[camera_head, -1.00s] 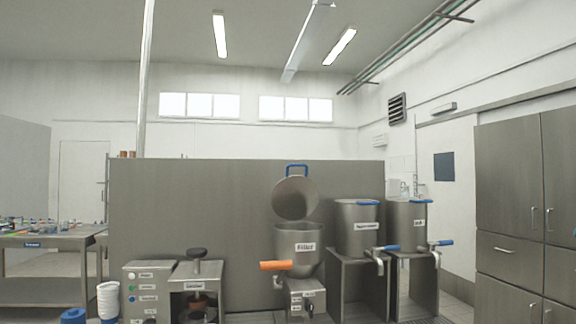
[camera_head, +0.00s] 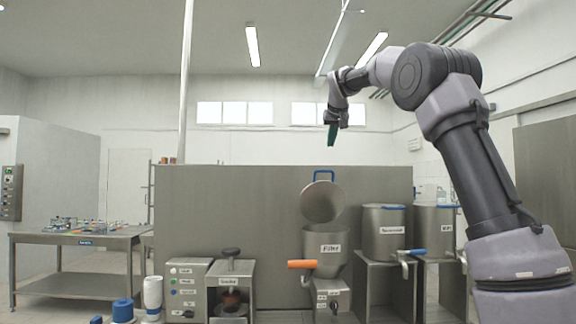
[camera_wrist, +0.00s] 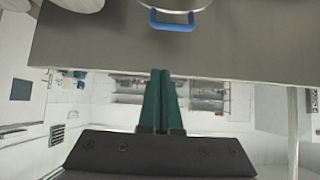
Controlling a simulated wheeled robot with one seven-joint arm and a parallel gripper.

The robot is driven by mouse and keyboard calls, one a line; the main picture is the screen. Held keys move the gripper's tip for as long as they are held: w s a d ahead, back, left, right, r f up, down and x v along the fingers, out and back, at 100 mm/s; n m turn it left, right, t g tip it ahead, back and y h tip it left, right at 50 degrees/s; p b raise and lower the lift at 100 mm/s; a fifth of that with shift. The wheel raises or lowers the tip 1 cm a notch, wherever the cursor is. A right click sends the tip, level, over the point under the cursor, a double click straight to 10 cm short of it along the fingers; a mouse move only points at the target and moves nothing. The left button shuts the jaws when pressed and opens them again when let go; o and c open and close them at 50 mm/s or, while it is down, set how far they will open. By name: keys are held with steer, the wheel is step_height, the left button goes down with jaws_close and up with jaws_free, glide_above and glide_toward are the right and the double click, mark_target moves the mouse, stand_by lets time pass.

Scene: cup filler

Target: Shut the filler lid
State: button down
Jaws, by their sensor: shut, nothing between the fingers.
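The filler (camera_head: 325,248) is a grey metal pot with a label and an orange handle (camera_head: 302,264), standing against the grey panel. Its round lid (camera_head: 322,202) is open, tilted up at the back, with a blue handle (camera_head: 323,175) at the top. My gripper (camera_head: 332,135) is above and apart from the lid, with green fingers shut and empty. In the wrist view the shut fingers (camera_wrist: 161,75) show in the middle, and the blue lid handle (camera_wrist: 172,22) is at the top edge, clear of them.
Two labelled metal pots (camera_head: 384,232) with blue lid rims and taps stand right of the filler on stands. A sealer-like machine (camera_head: 231,285) and a button box (camera_head: 187,287) stand to the left. A metal table (camera_head: 75,238) with small items is at far left.

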steer(key=x, duration=0.3)
steer(key=a+x, duration=0.1)
steer(key=x, duration=0.5)
steer(key=shift+s+a+f, duration=0.1)
steer(key=shift+a+f, duration=0.3)
steer(key=shift+f, duration=0.2)
steer(key=shift+s+f, duration=0.65)
steer(key=shift+s, duration=0.1)
steer(key=shift+f, duration=0.1)
